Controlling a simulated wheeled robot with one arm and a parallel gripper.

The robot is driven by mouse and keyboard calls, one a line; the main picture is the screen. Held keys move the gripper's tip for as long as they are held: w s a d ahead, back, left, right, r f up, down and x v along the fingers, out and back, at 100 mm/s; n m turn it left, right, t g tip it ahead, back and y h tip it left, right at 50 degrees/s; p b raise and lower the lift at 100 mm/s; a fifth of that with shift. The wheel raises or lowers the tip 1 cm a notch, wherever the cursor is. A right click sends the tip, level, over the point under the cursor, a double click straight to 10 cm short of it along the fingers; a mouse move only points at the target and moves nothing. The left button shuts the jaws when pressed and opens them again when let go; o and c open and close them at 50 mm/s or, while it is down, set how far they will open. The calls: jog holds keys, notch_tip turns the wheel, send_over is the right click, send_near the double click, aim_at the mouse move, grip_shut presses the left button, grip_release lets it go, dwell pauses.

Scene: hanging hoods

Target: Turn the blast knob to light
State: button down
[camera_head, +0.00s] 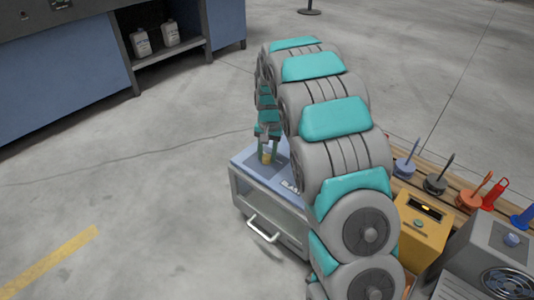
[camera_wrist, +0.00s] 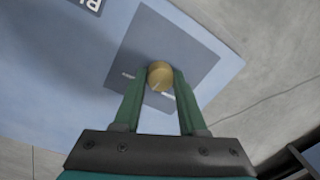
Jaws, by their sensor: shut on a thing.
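The blast knob (camera_wrist: 160,74) is a round yellow-tan knob on a dark grey square plate (camera_wrist: 180,45) in the wrist view. My gripper (camera_wrist: 160,88) has its two green fingers on either side of the knob, shut on it. In the head view the knob (camera_head: 267,157) shows small on the blue top of a cabinet (camera_head: 242,156), with my gripper (camera_head: 268,150) over it. The knob's pointer and most of the plate's lettering are too small or hidden to read.
The cabinet has a front bar handle (camera_head: 262,232). A yellow box (camera_head: 420,232) and a grey unit (camera_head: 495,255) stand to the right, by a wooden rack of coloured items (camera_head: 436,184). A blue bench (camera_head: 70,80) stands at the upper left. The floor at left is open.

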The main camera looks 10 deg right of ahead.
aim_at(268, 156)
jog(key=n, duration=0.5)
jog(key=shift+n+p, duration=0.3)
jog(key=n, duration=0.5)
jog(key=shift+w+n+p, duration=0.1)
jog(key=shift+n+p, duration=0.2)
jog(key=shift+n, duration=0.1)
jog(key=shift+c, duration=2.3)
grip_release()
jog(key=shift+g, duration=0.3)
jog(key=r, duration=0.7)
jog(key=shift+w+d+r, duration=0.1)
jog(key=shift+d+r, duration=0.1)
jog(key=shift+r, duration=0.15)
